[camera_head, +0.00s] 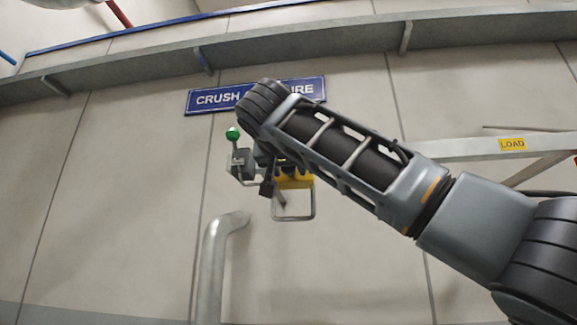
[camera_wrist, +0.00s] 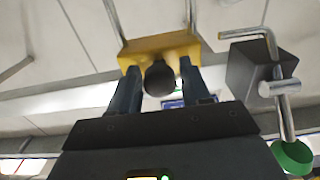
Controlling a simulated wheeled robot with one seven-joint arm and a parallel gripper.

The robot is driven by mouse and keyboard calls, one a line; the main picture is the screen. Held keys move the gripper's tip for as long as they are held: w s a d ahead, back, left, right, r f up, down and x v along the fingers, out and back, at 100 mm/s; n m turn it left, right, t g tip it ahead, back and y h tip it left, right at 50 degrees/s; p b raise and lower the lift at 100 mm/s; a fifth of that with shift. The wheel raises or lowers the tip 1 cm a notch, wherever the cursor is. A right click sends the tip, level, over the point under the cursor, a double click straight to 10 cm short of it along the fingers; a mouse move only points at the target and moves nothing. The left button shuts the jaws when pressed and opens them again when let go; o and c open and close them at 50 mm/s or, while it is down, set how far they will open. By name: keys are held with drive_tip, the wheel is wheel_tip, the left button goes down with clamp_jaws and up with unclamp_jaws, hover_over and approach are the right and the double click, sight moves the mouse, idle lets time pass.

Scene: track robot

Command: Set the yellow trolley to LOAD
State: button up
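The yellow trolley (camera_head: 296,181) hangs in front of the wall in the head view, partly hidden behind my wrist, with a grey metal loop below it. In the wrist view the yellow trolley (camera_wrist: 172,42) is just ahead of my gripper (camera_wrist: 160,68). A dark round knob (camera_wrist: 159,78) is between my two fingers, which stand apart on either side of it. I see a gap at the right finger; contact at the left is unclear. The yellow LOAD label (camera_head: 512,144) is on a pale rail, far to the right of the trolley.
A lever with a green knob (camera_head: 233,133) stands left of the trolley; in the wrist view the green knob (camera_wrist: 292,157) is at lower right, beside a dark box (camera_wrist: 250,72). A bent grey pipe (camera_head: 214,255) rises below. A blue sign (camera_head: 215,98) is above, partly covered by my arm.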

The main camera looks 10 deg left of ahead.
clamp_jaws()
idle(0.4)
